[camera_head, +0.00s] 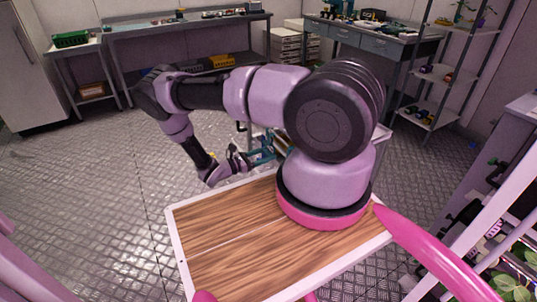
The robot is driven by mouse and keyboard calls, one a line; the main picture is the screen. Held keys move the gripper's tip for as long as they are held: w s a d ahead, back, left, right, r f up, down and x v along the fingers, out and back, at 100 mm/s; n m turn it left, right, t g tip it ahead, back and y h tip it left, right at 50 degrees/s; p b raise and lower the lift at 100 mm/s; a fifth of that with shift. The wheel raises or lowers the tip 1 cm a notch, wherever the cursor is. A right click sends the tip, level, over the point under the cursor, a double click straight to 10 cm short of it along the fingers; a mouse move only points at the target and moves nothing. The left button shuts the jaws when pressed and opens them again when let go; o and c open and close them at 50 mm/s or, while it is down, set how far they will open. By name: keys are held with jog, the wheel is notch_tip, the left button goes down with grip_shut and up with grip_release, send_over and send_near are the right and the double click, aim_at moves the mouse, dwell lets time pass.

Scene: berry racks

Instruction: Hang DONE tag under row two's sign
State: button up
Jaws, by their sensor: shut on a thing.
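My gripper (246,158) is small and partly hidden at the end of my arm, low beyond the wooden board. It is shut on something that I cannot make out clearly. Teal parts (263,150) show right beside it, and I cannot tell whether they are held or stand behind it. No DONE lettering is readable. A dark piece with a small white label (493,228) shows on the rack (480,222) at the right edge. I cannot read a row number there. My gripper is well away from that rack.
A bench (185,22) and a side table with a green crate (71,39) stand at the back left. A drawer desk (372,42) and a shelf unit (440,68) stand at the back right. Green leaves (522,265) fill the lower right. The metal floor at left is clear.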

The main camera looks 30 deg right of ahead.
jog(key=shift+s+a, duration=0.1)
jog(key=shift+a, duration=1.5)
dwell(1.1)
